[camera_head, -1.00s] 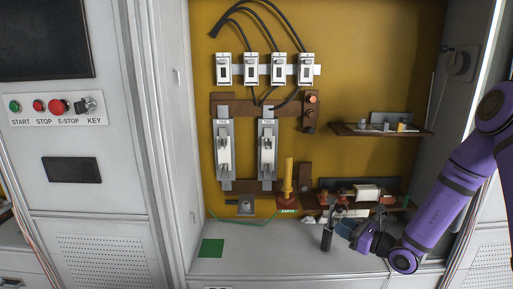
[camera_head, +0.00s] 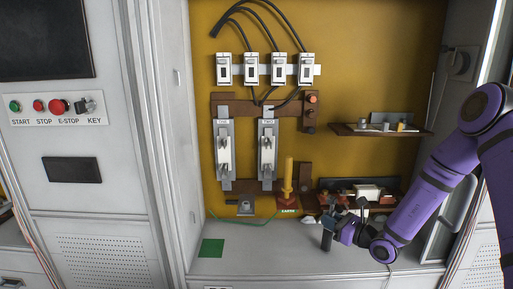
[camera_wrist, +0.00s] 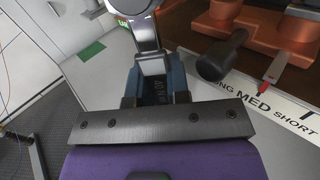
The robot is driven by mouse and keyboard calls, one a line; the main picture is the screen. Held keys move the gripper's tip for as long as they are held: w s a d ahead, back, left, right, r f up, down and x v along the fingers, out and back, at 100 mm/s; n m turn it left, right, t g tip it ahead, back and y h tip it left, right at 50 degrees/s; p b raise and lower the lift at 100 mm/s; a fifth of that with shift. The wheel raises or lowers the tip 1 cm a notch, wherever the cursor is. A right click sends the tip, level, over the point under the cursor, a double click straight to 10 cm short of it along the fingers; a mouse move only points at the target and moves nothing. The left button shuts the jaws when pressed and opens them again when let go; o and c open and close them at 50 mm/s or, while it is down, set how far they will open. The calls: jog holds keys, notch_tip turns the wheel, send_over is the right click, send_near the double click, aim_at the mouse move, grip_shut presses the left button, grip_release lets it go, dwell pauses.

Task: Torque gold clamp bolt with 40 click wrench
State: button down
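A dark wrench handle (camera_head: 327,240) stands about upright on the bench in the head view. In the wrist view, a dark body marked 40 N (camera_wrist: 157,88) sits between my gripper's fingers, with a silver metal part (camera_wrist: 148,38) beyond it. My gripper (camera_head: 338,233) is right at the handle in the head view. The blue-grey fingers (camera_wrist: 157,94) flank the marked body closely; I cannot tell if they are clamped. I cannot single out the gold clamp bolt; copper-coloured round parts (camera_head: 312,98) show on the panel.
A rack marked MED and SHORT (camera_wrist: 262,105) lies right in the wrist view, with another dark handle (camera_wrist: 220,58) beside it. A yellow post (camera_head: 288,178) stands by the EARTH label. A green mat (camera_head: 212,248) lies left; the bench between is mostly clear. A shelf (camera_head: 380,131) juts out.

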aim_at(332, 206)
jog(key=shift+r, duration=0.1)
dwell(0.4)
jog(key=shift+r, duration=2.4)
